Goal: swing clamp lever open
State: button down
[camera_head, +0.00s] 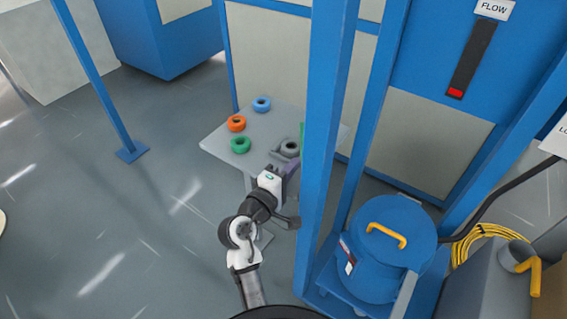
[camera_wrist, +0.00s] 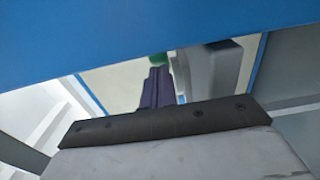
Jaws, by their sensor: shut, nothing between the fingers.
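I cannot tell for certain which part is the clamp lever. A blue drum (camera_head: 378,262) at the lower right has an orange-yellow handle (camera_head: 387,235) on its lid. A bent yellow lever (camera_head: 535,276) sits on a grey fitting at the far right. My gripper (camera_head: 293,178) is beside the small table, left of the blue post, which hides part of it. In the wrist view its dark purple fingers (camera_wrist: 157,82) are together with nothing between them. A grey block (camera_wrist: 215,72) shows beside them, with a bit of green behind.
A blue post (camera_head: 330,130) stands between my gripper and the drum. Blue, orange, green and grey rings lie on the small grey table (camera_head: 268,133). A coiled yellow cable (camera_head: 488,243) lies at the right. A blue beam (camera_wrist: 120,38) crosses the wrist view. Floor at the left is mostly clear.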

jog(key=shift+s+d, duration=0.15)
jog(key=shift+d, duration=0.55)
